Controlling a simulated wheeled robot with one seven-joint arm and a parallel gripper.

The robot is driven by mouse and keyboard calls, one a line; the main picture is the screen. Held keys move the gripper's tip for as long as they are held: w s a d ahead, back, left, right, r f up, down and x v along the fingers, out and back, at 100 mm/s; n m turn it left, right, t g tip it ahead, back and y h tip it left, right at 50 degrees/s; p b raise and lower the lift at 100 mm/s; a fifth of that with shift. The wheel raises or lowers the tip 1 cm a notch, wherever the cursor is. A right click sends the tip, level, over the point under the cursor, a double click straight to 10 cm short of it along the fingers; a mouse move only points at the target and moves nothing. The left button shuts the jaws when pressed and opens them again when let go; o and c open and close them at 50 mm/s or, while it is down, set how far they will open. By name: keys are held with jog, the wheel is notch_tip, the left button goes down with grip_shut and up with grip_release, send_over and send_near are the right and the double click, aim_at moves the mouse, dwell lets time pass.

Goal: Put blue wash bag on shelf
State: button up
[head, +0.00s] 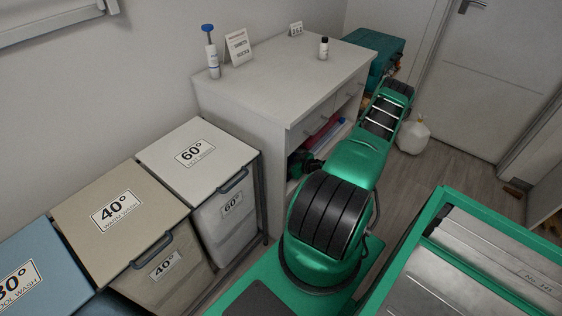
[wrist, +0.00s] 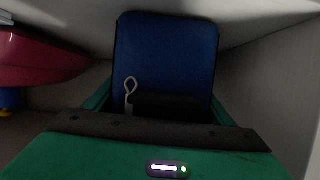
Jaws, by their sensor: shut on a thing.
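The blue wash bag (wrist: 168,50) shows in the wrist view as a dark blue, upright, rounded rectangle with a light metal zip pull (wrist: 130,92) at its lower left. My gripper (wrist: 165,104) is shut on its near end, with a green finger on each side. The bag is inside a pale shelf compartment (wrist: 290,70), close to the right wall. Whether its underside touches the shelf floor cannot be told. In the head view the bag is hidden, and a dark green part of my arm's end shows at the cabinet's (head: 247,107) open front.
A red rounded item (wrist: 40,55) lies left of the bag, with a small blue and yellow thing (wrist: 10,98) below it. A dispenser bottle (head: 212,55), signs and a small bottle (head: 323,48) stand on the cabinet top. Laundry bins (head: 197,150) stand at left.

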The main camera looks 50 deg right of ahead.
jog(key=o, duration=1.3)
jog(key=shift+o, duration=0.2)
jog(key=a+v, duration=0.1)
jog(key=v, duration=1.1)
jog(key=shift+d, duration=0.45)
jog(key=shift+r, duration=0.15)
